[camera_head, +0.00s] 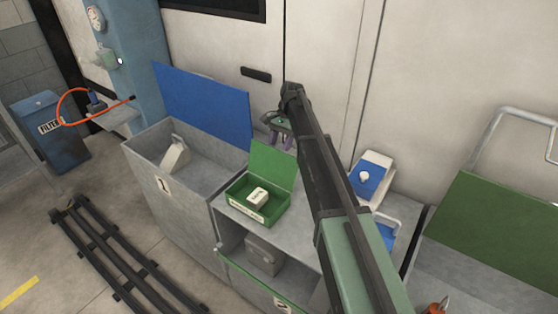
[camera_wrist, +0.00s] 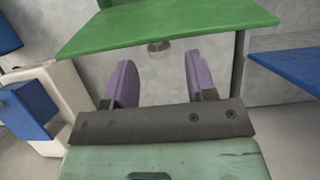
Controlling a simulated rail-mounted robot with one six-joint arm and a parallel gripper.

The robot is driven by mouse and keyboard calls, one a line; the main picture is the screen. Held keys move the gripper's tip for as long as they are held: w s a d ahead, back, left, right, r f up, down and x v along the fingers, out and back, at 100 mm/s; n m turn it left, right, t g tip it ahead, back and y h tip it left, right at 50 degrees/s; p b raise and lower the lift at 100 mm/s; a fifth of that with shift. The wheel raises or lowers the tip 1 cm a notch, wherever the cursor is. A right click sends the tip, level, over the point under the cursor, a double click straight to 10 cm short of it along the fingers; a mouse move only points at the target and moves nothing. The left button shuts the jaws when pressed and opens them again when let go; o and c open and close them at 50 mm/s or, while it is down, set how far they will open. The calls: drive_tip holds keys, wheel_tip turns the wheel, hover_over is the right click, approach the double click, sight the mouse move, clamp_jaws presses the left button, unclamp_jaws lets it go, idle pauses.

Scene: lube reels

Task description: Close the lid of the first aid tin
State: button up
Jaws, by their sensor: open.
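The first aid tin (camera_head: 241,207) is a green box on the grey cabinet top in the head view. Its green lid (camera_head: 272,165) stands up, open, at the tin's back edge. A small pale box (camera_head: 258,197) is inside it. My gripper (camera_head: 280,143) is open and empty, with purple fingers, just behind and above the lid's top edge. In the wrist view my gripper (camera_wrist: 160,78) shows its two fingers well apart. A green panel (camera_wrist: 165,25), which appears to be the lid, lies beyond them. I cannot tell whether they touch it.
A grey bin (camera_head: 142,168) with a raised blue lid (camera_head: 203,103) stands left of the tin. A white and blue box (camera_head: 375,160) stands behind my arm at right. A green panel (camera_head: 495,225) is farther right. The wall is close behind my gripper.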

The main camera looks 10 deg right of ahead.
sight(274, 164)
drive_tip(key=b+x, duration=0.1)
drive_tip(key=x, duration=0.2)
drive_tip(key=shift+r, duration=0.15)
drive_tip(key=shift+c, duration=0.3)
clamp_jaws()
